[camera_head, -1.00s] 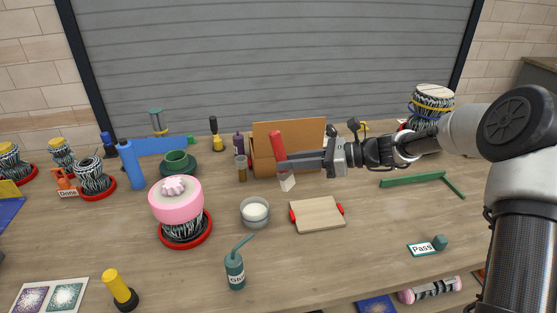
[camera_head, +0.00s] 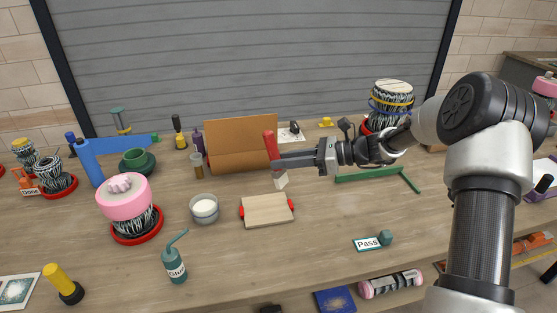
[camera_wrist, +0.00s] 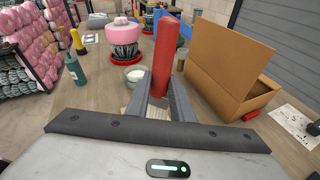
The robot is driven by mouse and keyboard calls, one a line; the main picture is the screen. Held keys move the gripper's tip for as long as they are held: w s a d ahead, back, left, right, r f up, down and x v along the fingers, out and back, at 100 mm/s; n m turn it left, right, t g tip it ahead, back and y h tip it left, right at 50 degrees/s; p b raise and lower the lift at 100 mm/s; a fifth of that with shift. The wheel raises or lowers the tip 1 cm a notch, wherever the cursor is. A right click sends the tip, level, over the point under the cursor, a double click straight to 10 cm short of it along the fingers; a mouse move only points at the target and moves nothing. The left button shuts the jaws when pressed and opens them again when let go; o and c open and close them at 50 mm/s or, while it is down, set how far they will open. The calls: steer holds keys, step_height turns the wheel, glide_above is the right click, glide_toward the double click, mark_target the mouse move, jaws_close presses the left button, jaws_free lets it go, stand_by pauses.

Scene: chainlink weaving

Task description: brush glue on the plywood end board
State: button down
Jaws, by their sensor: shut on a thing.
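My gripper (camera_head: 277,163) is shut on the red handle of a brush (camera_head: 270,145). The brush is held upright with its pale bristle end (camera_head: 280,180) pointing down. The red handle also stands between the fingers in the wrist view (camera_wrist: 165,60). The plywood end board (camera_head: 267,211), a pale rectangle with red pieces at both ends, lies flat on the table. The bristles are above and behind its right part, apart from it. A clear bowl of white glue (camera_head: 204,210) stands left of the board. A teal glue bottle (camera_head: 175,265) stands in front.
An open cardboard box (camera_head: 241,140) stands just behind the brush. A pink-topped woven stool (camera_head: 124,197) is at the left. A green bracket (camera_head: 370,177) and a Pass sign (camera_head: 368,243) lie at the right. The tabletop in front of the board is clear.

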mark_target(286, 179)
steer(key=shift+f+b, duration=2.75)
steer(key=shift+f, duration=0.5)
steer(key=c, duration=2.3)
jaws_free()
jaws_close()
steer(key=shift+f, duration=0.65)
steer(key=shift+a+r, duration=0.1)
steer(key=shift+a, duration=0.05)
